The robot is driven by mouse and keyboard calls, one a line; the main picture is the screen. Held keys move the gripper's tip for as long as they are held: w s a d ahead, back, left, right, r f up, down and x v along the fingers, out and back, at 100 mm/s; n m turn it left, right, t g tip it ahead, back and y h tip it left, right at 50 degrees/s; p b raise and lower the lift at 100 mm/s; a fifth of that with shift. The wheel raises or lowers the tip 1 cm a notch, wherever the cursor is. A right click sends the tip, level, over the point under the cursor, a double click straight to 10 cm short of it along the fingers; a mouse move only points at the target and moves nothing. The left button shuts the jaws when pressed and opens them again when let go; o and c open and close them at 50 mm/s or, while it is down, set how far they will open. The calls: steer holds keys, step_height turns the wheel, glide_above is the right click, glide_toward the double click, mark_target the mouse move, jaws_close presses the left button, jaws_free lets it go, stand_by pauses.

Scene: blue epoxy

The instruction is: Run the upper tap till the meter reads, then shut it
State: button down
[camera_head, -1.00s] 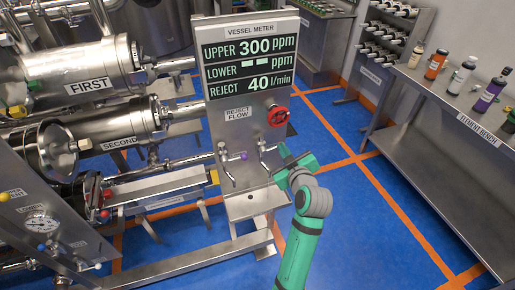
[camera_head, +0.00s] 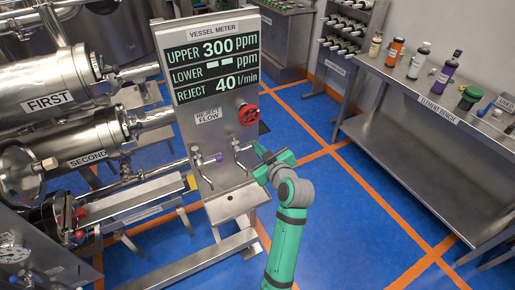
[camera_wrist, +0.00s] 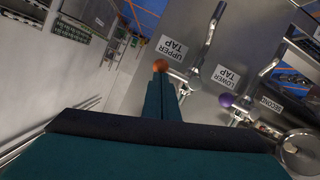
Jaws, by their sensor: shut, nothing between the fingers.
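The vessel meter panel (camera_head: 215,115) reads UPPER 300 ppm, LOWER dashes and REJECT 40 l/min. Below the readings are two taps. The upper tap (camera_head: 238,148) is the right one in the head view; in the wrist view its orange knob (camera_wrist: 160,66) is beside the UPPER TAP label. The lower tap has a purple knob (camera_head: 219,157), also seen in the wrist view (camera_wrist: 227,100). My gripper (camera_head: 260,150) is shut and empty, just right of the upper tap. In the wrist view its fingertips (camera_wrist: 160,82) are at the orange knob; I cannot tell whether they touch. No water flow is discernible.
Steel vessels marked FIRST (camera_head: 50,85) and SECOND (camera_head: 70,150) stand left. The element bench (camera_head: 400,90) with bottles is at right. Blue floor (camera_head: 350,210) is open between.

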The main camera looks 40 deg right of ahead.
steer(key=w+a+r+v, duration=0.1)
steer(key=r+v, duration=0.1)
steer(key=v, duration=1)
steer(key=shift+s+r, duration=0.4)
steer(key=s+a+f+m, duration=0.1)
steer(key=s+a+f, duration=0.3)
steer(key=a+f, duration=0.5)
steer(key=s+a+f+m, duration=0.2)
steer(key=s+a+f, duration=0.1)
steer(key=a+f, duration=0.55)
steer(key=s+a+n+y, duration=0.1)
steer(key=s+a, duration=0.6)
steer(key=s, duration=0.3)
steer(key=s+a+f+t+y, duration=0.1)
steer(key=s+a+y, duration=0.1)
steer(key=s+a, duration=0.6)
steer(key=s, duration=0.3)
steer(key=shift+s+f+n, duration=0.2)
steer(key=shift+n, duration=0.2)
